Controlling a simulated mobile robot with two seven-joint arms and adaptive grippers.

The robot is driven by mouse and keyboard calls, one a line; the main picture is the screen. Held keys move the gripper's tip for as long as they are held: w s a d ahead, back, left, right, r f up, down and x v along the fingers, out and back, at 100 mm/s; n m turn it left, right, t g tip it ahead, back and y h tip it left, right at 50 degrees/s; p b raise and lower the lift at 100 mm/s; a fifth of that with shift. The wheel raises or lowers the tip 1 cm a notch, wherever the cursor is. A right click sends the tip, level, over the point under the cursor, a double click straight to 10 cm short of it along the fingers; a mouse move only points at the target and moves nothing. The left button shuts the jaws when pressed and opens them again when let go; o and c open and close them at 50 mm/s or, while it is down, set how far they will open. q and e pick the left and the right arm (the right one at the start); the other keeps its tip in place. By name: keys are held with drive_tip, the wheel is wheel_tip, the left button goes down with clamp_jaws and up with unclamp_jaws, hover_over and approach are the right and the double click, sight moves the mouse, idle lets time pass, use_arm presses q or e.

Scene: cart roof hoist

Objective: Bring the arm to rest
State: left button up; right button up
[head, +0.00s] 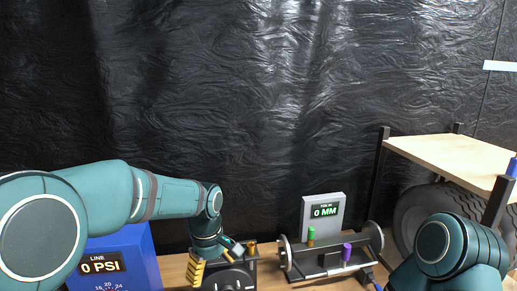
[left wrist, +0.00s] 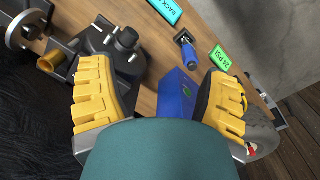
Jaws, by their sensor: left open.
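My left arm (head: 110,195) reaches in from the left, with its wrist bent down over the bench. My left gripper (head: 214,265) is low, just right of the blue box (head: 125,255) reading "0 PSI". In the left wrist view its two yellow-padded fingers stand wide apart with nothing gripped between them. A blue block (left wrist: 178,95) shows in the gap, but I cannot tell its distance from the fingers. My right arm (head: 445,250) shows at the lower right; its gripper is out of view.
A dark fixture (head: 232,277) lies close beside the left gripper and also shows in the left wrist view (left wrist: 112,48). A blue-handled part (left wrist: 188,52) sits near a "24 PSI" label (left wrist: 218,57). A roller stand (head: 330,252), a "0 MM" display (head: 323,211) and a wooden-topped cart (head: 445,155) stand right.

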use_arm(q)
wheel_tip(320, 180, down, 11)
drive_tip(key=m, duration=0.2)
drive_tip(key=s+f+m+t+h+b, duration=0.1)
drive_tip(key=s+f+m, duration=0.1)
drive_tip(key=s+f, duration=0.6)
drive_tip(key=s+f+m+h+b, duration=0.1)
drive_tip(key=s+f+m+h, duration=0.1)
drive_tip(key=s+f, duration=0.5)
wheel_tip(320, 180, down, 6)
drive_tip(key=shift+s+d+r+m+t+h+b, duration=0.1)
drive_tip(key=shift+s+d+m+t+h+b, duration=0.25)
drive_tip(key=shift+m, duration=0.25)
use_arm(e)
drive_tip(key=f, duration=0.3)
drive_tip(key=shift+w+a+f, duration=0.1)
drive_tip(key=shift+w+f, duration=0.1)
drive_tip(key=shift+w, duration=0.15)
use_arm(q)
drive_tip(key=shift+o, duration=0.2)
